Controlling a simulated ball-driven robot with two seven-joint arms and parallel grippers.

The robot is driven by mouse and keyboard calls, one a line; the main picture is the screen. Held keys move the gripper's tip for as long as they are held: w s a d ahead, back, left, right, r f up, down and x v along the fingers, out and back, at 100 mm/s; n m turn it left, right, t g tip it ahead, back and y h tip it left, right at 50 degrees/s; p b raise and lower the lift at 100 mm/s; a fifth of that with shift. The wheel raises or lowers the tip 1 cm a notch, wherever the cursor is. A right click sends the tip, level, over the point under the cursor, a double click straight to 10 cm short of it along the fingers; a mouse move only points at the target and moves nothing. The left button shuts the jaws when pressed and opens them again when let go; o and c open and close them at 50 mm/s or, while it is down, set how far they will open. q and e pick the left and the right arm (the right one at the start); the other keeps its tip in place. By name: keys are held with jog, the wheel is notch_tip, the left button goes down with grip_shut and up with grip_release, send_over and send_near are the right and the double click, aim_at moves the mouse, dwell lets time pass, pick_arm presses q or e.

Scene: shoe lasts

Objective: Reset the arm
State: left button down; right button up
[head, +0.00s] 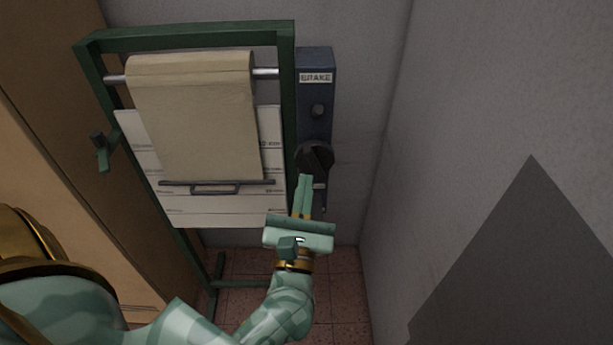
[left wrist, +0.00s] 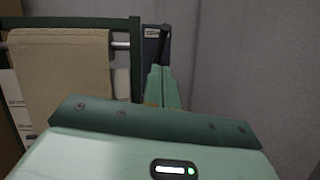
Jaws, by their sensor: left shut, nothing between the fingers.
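My left gripper (head: 305,182) is shut and empty, its fingers pointing up the picture in the head view. Its tips are just below the black knob (head: 314,157) on the dark brake box (head: 315,90), which carries a label reading BRAKE; I cannot tell whether they touch the knob. In the left wrist view the closed fingers (left wrist: 157,75) rise in front of the brake box (left wrist: 152,45), and the knob is mostly hidden there. My right gripper is in neither view.
Left of the brake box stands a green frame (head: 190,40) with a roll of tan sheet (head: 195,110) hanging over a white marked board (head: 180,215). A dark bar with a handle (head: 215,188) crosses the sheet's lower edge. A grey wall (head: 480,120) closes the right side; tiled floor (head: 340,285) lies below.

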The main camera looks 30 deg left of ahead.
pick_arm(q)
jog(key=shift+s+d, duration=0.1)
jog(key=shift+s, duration=0.1)
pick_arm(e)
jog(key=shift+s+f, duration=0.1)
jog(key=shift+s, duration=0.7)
pick_arm(q)
jog(key=shift+s, duration=0.1)
